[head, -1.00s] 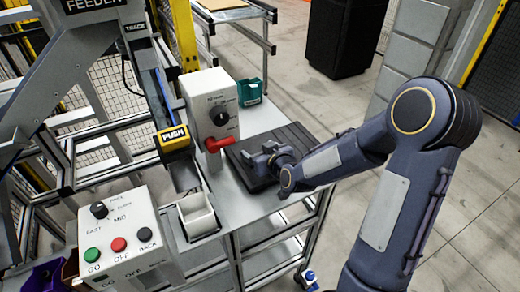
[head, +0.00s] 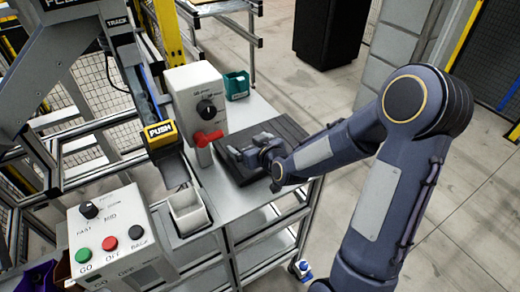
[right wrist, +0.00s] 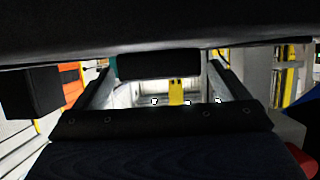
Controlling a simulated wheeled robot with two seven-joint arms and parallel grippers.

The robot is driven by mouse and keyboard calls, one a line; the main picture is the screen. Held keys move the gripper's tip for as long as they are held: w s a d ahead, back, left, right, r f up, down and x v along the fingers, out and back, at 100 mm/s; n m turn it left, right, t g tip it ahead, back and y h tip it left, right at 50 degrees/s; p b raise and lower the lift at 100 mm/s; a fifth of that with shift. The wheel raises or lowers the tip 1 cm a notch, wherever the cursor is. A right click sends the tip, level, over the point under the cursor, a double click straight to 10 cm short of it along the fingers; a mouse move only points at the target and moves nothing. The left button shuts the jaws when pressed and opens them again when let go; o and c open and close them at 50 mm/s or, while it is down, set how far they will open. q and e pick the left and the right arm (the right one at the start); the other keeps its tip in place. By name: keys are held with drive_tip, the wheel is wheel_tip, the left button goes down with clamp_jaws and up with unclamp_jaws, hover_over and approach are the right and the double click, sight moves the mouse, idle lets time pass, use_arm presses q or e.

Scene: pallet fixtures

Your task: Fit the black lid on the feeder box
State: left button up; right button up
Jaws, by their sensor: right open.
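A black ribbed slab (head: 289,133) lies flat on the grey table top; I cannot tell whether it is the lid or a mat under it. My right gripper (head: 248,147) is over the left part of this slab, fingers apart, pointing left. In the right wrist view a black bar (right wrist: 158,65) shows between pale finger-like sides; I cannot tell what it is. A small pale open-topped box (head: 188,212), apparently the feeder box, stands at the table's left edge below the chute marked PUSH. No lid shows on it. My left gripper is not in view.
A button panel (head: 110,235) is at front left. Bare table shows between the pale box and slab.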

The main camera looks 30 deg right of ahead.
drive_tip(key=s+a+r+m+g+y, duration=0.1)
drive_tip(key=s+g, duration=0.3)
drive_tip(key=s, duration=1.1)
drive_tip(key=s+a+r+m+g+y, duration=0.1)
drive_tip(key=s+a+r+g, duration=0.2)
drive_tip(key=s, duration=1.2)
drive_tip(key=shift+r+m+g+y+b, duration=0.3)
drive_tip(key=shift+r+g+b, duration=0.1)
drive_tip(key=shift+r, duration=0.25)
drive_tip(key=shift+o, duration=0.5)
